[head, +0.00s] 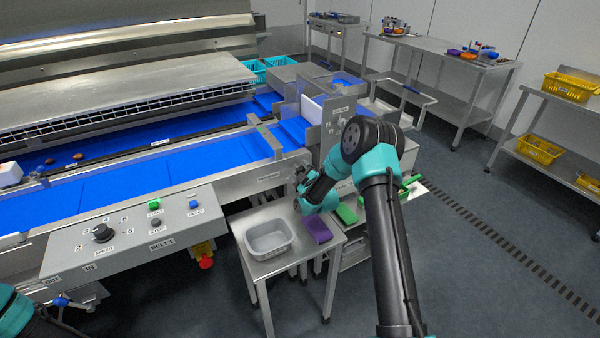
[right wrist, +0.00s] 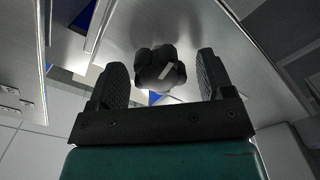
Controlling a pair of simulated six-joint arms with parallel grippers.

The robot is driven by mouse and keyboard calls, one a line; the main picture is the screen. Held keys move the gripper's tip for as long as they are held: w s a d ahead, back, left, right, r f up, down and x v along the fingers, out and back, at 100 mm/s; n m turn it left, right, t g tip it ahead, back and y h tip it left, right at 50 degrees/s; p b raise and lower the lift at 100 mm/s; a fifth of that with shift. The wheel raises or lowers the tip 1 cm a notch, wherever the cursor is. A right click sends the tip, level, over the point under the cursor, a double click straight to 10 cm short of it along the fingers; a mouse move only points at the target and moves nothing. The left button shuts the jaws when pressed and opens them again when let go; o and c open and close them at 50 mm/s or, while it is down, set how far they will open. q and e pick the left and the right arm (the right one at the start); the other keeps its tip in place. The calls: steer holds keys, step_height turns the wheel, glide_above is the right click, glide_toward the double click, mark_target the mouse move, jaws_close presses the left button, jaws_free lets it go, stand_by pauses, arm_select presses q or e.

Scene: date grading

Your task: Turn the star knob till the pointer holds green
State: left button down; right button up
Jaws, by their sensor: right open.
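The star knob (right wrist: 160,68) is dark and lobed, with a short pale stripe on its face. In the right wrist view it sits between the two ribbed fingers of my right gripper (right wrist: 161,84), with a gap on each side. The gripper is open and does not appear to touch it. In the head view my right gripper (head: 303,183) is at the end frame of the blue conveyor, above the small steel table; the arm and gripper largely hide the knob there. I cannot make out a pointer or a green zone. My left gripper is out of view.
A grey tub (head: 270,239) and a purple block (head: 317,230) stand on the small steel table (head: 262,270) below the gripper. A control panel (head: 130,235) with a speed dial and buttons is at the left. Open floor lies to the right.

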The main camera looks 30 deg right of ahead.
steer(key=shift+w, duration=0.25)
steer(key=shift+c, duration=0.5)
steer(key=c, duration=0.8)
steer(key=shift+m, duration=2)
